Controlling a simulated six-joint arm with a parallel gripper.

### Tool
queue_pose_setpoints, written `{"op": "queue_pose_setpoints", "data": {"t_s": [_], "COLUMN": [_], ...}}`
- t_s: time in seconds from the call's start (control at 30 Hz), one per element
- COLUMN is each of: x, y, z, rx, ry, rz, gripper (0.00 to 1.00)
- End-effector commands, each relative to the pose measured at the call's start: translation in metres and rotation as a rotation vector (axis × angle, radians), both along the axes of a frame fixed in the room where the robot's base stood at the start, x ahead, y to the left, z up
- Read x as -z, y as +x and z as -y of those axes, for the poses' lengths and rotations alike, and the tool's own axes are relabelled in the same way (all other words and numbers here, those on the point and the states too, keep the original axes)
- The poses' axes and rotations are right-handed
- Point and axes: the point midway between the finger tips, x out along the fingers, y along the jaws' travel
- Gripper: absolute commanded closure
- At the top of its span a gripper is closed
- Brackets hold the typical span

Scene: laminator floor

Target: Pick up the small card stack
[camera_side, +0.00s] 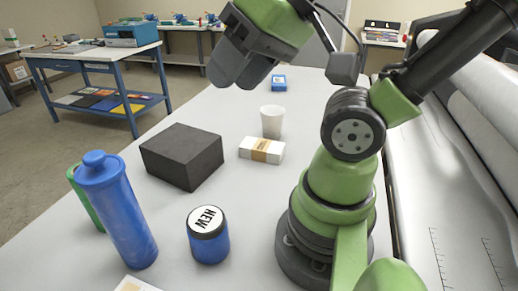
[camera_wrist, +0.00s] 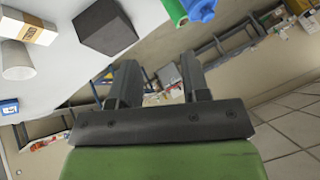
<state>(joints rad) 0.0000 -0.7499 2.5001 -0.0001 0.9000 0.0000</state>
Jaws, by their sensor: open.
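The small card stack (camera_side: 262,150) is a white block with an orange-tan paper band. It lies flat on the light grey table, right of a black block and in front of a white cup. It also shows in the wrist view (camera_wrist: 28,27) at the top left corner. My gripper (camera_side: 232,70) is raised above the table, up and to the left of the stack in the side view, apart from it. In the wrist view its two dark fingers (camera_wrist: 160,78) are spread with nothing between them.
A black block (camera_side: 182,156), a white cup (camera_side: 272,122), a blue bottle (camera_side: 118,212), a green bottle (camera_side: 84,200) behind it and a blue jar (camera_side: 208,236) stand around the stack. A small blue box (camera_side: 278,82) is farther back. White rolls (camera_side: 470,110) lie at right.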

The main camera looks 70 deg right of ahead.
Motion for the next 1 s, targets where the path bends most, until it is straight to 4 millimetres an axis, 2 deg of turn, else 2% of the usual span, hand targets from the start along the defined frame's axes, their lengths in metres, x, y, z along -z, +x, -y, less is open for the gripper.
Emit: {"op": "queue_pose_setpoints", "data": {"t_s": [0.33,0.57,0.87,1.0], "x": [0.0,0.0,0.0,0.001], "y": [0.0,0.0,0.001,0.017], "z": [0.0,0.0,0.001,0.013], "rx": [0.0,0.0,0.001,0.005], "ry": [0.0,0.0,-0.005,-0.056], "rz": [0.0,0.0,-0.003,-0.038], "gripper": [0.57,0.05,0.04,0.04]}}
